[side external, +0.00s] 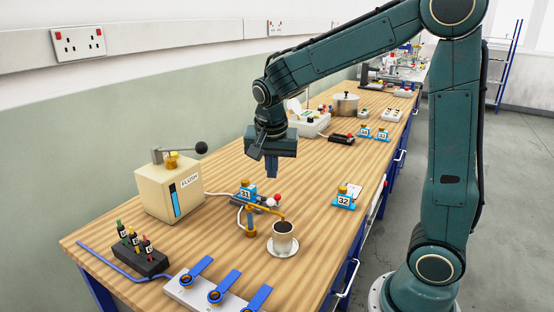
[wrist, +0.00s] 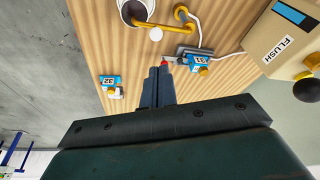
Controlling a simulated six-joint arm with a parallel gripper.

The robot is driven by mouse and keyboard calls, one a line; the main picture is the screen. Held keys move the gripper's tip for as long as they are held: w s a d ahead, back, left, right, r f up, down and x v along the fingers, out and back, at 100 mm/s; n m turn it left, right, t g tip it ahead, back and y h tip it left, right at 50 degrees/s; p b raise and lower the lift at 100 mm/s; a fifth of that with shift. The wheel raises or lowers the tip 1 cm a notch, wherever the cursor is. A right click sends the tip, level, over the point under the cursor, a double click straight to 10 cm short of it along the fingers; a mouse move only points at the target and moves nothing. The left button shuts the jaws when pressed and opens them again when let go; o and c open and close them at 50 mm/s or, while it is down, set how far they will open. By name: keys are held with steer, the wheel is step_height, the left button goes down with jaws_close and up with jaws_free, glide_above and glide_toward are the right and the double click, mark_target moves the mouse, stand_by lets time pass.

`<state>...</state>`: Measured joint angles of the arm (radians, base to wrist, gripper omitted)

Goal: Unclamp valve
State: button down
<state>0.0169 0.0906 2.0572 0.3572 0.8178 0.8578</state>
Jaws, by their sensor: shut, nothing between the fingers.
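My gripper (side external: 271,174) points down with its fingers together and empty, in the air above the bench behind the blue block marked 31 (side external: 246,191). That block has a yellow knob on top and sits by a grey fitting with a red ball and a white ball (side external: 269,202). A yellow bent pipe (side external: 251,219) reaches over a cup of dark liquid (side external: 283,233) on a saucer. In the wrist view, my gripper (wrist: 161,72) overlaps the region just below the red ball; block 31 (wrist: 197,61) is to its right. I cannot tell which part is the valve or its clamp.
A cream FLUSH box (side external: 168,188) with a black-knobbed lever stands at left. Block 32 (side external: 345,197) stands to the right. A black holder (side external: 140,262) and a white panel with blue levers (side external: 210,293) are in front. A pot (side external: 345,106) stands farther back.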

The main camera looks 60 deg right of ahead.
steer(key=shift+w+d+f+m+g+h, duration=0.15)
steer(key=shift+w+d+f+m, duration=0.15)
steer(key=shift+w+f+m, duration=0.25)
steer(key=shift+w+d+f+m+g+h, duration=0.1)
steer(key=shift+w+d+f+m+g, duration=0.15)
steer(key=shift+w+f, duration=0.3)
steer(key=shift+w+d+f+m+g+h, duration=0.1)
steer(key=shift+w+d+f+m, duration=0.2)
steer(key=shift+w+f+m, duration=0.25)
steer(key=shift+s+f, duration=0.1)
steer(key=shift+s, duration=0.05)
steer(key=x, duration=0.9)
steer(key=shift+f, duration=0.35)
steer(key=d, duration=0.2)
steer(key=shift+w+d+f, duration=0.25)
steer(key=shift+d+f, duration=0.15)
steer(key=shift+w+d+f, duration=0.1)
steer(key=shift+w+d, duration=0.05)
steer(key=shift+d, duration=0.45)
